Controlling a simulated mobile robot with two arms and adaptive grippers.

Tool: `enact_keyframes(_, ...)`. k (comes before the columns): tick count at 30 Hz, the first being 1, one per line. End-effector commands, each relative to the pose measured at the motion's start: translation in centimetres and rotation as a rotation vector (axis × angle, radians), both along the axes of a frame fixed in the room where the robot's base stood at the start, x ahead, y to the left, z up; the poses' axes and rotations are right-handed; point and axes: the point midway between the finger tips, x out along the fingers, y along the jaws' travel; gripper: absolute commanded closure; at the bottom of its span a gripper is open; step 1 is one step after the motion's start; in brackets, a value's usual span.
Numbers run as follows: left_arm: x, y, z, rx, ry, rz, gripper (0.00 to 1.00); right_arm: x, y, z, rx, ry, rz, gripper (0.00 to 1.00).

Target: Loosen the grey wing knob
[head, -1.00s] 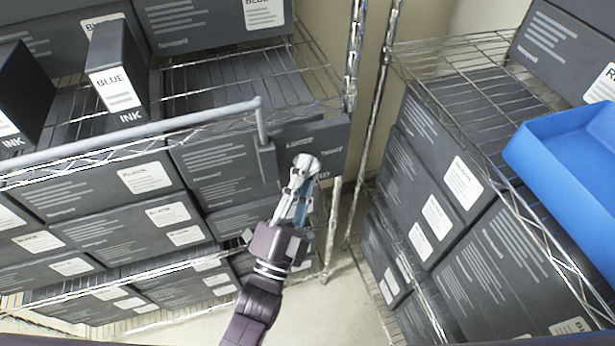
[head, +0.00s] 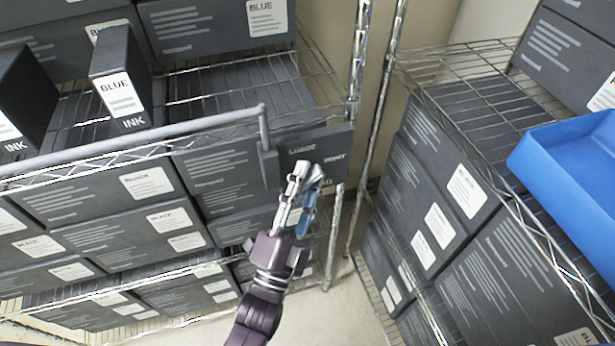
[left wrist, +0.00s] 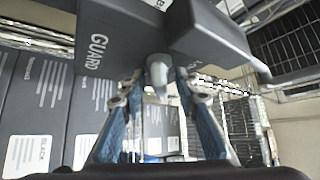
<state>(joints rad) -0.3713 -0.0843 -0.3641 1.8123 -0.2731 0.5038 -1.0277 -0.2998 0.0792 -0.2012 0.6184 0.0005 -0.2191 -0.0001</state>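The grey wing knob (left wrist: 158,74) sticks out from a dark guard panel (left wrist: 105,45) lettered GUARD, in the left wrist view. My left gripper (left wrist: 159,80) has one finger on each side of the knob, with narrow gaps showing, so it looks open around it. In the head view the guard panel (head: 335,145) hangs at the right end of the shelf rail, with lettering that seems to read LOOSE and TIGHT. My left gripper (head: 310,173) is in front of its lower part and hides the knob there. My right gripper is in neither view.
A grey rail (head: 150,132) runs along the shelf front and bends down beside the panel. Ink boxes (head: 118,85) stand on the left wire shelf. A blue tray (head: 570,165) sits on the right rack. A narrow floor gap separates the racks.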

Motion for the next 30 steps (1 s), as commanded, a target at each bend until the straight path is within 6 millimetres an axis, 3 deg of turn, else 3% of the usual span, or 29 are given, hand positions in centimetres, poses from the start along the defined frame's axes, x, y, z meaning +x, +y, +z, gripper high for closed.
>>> enact_keyframes(16,-8.5,3.5,-4.3,0.001,0.006,0.002,0.71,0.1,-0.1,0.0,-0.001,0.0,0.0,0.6)
enact_keyframes(21,-9.6,3.9,-4.8,-0.001,0.004,0.002,0.71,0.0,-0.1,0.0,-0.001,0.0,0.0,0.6)
enact_keyframes(30,-9.8,4.0,-4.9,-0.001,0.004,0.002,0.71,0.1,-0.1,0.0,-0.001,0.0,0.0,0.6)
